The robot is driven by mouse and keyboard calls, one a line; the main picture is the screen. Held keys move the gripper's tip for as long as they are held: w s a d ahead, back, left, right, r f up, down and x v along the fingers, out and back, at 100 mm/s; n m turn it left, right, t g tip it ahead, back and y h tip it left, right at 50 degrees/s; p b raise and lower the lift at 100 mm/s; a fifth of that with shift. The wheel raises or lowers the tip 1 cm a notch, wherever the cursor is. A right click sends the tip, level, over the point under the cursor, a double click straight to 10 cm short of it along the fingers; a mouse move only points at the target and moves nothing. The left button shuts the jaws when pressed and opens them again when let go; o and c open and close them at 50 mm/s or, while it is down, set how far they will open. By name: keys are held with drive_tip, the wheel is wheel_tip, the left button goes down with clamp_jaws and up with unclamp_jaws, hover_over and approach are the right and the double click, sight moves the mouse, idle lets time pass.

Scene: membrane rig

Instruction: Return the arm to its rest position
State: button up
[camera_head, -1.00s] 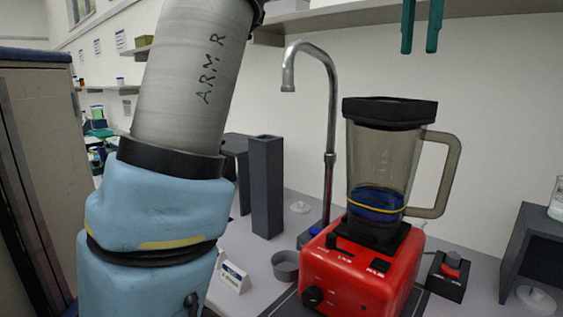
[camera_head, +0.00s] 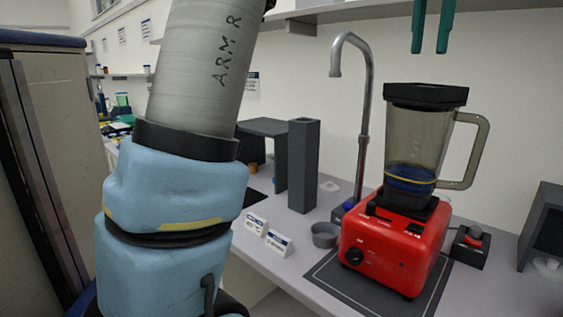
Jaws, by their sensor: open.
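My arm (camera_head: 175,190), with a blue sleeve and a grey link marked "ARM R", rises on the left of the head view and leaves the picture at the top. My gripper (camera_head: 432,45) shows at the top right as two teal fingers pointing down. They are apart, with nothing between them. The rest of the gripper and the wrist are out of view above. The fingers appear above the blender in the picture; their depth is hard to tell.
A red blender (camera_head: 395,240) with dark blue liquid stands on a mat, beside a switch box (camera_head: 469,246). A faucet (camera_head: 366,120), a grey cup (camera_head: 324,235), a tall dark block (camera_head: 303,165) and label cards (camera_head: 279,243) are nearby. A shelf (camera_head: 340,16) runs above. A cabinet (camera_head: 50,150) stands left.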

drive_tip(key=w+a+f+n+b, duration=0.1)
drive_tip(key=w+a+f+n, duration=0.15)
drive_tip(key=a+f, duration=0.4)
drive_tip(key=w+a+f+n, duration=0.1)
drive_tip(key=w+a+f, duration=0.25)
drive_tip(key=f, duration=0.65)
drive_tip(key=w+a+f+n+b, duration=0.1)
drive_tip(key=w+a+f+n, duration=0.1)
drive_tip(key=a+f, duration=0.45)
drive_tip(key=s+a+f+n, duration=0.2)
drive_tip(key=s+a+f, duration=0.2)
drive_tip(key=a+f, duration=0.3)
drive_tip(key=s+a+f+n+t, duration=0.1)
drive_tip(key=s+a+f+n, duration=0.2)
drive_tip(key=a+f, duration=0.5)
wheel_tip(320, 180, down, 3)
drive_tip(key=shift+s+a+f+t+b, duration=0.1)
drive_tip(key=shift+s+a+t+b, duration=0.25)
drive_tip(key=shift+s, duration=0.55)
